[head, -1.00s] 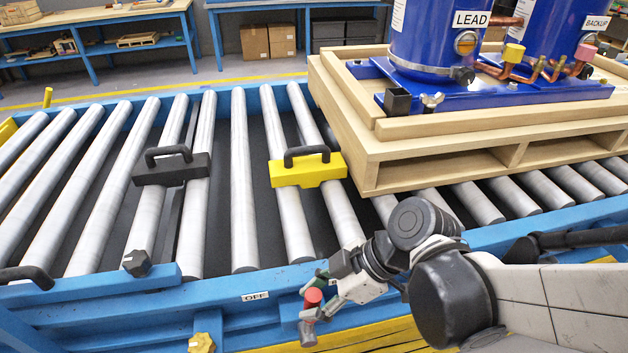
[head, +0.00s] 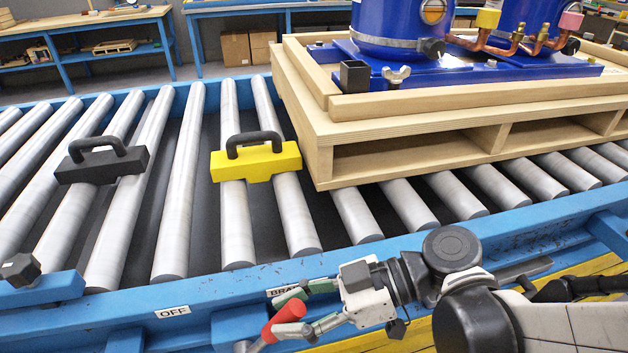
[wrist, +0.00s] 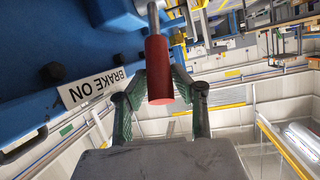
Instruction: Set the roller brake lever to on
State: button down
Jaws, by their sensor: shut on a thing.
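The brake lever has a red grip (head: 284,320) on a metal shaft. In the head view it tilts up to the right at the conveyor's front rail, right of the OFF label (head: 173,311). My gripper (head: 296,312) is shut on the red grip. In the wrist view the red grip (wrist: 159,75) lies between the two green-padded fingers (wrist: 158,98), with the shaft running out at the top. The BRAKE ON label (wrist: 92,88) is beside the fingers there. In the head view my gripper partly hides this label (head: 284,291). The lever's pivot is not clearly visible.
A wooden pallet (head: 420,158) with blue compressors (head: 400,25) stands on the rollers behind my arm. A yellow handled block (head: 256,162) and a black handled block (head: 102,166) sit on the rollers. A black knob (head: 20,269) is on the rail at left.

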jog(key=shift+f, duration=0.15)
jog(key=c, duration=1.5)
grip_release()
jog(key=shift+o, duration=0.2)
jog(key=shift+d, duration=0.1)
jog(key=v, duration=1.2)
jog(key=shift+w, duration=0.15)
